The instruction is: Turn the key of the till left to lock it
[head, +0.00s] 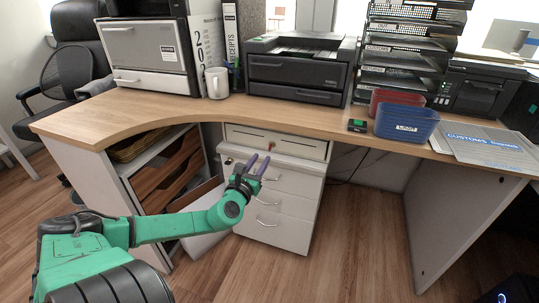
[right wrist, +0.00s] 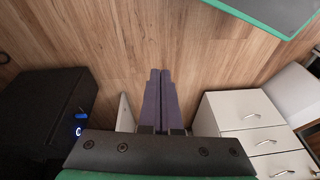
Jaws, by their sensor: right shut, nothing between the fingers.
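The till (head: 300,146) is a wide off-white drawer under the counter top, above a white drawer unit. A small red spot, apparently the key (head: 271,147), shows on its front; its turn angle is too small to tell. My left gripper (head: 258,163) is open and empty, its two purple fingers apart and pointing up just below and in front of the till. I cannot tell that it touches anything. My right gripper (right wrist: 160,72) is shut and empty in the right wrist view, its fingers side by side over the wooden floor. It is not in the head view.
The white drawer unit (head: 285,205) with handles stands under the till and also shows in the right wrist view (right wrist: 240,112). On the counter are a mug (head: 217,83), a printer (head: 300,68) and a blue bin (head: 406,123).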

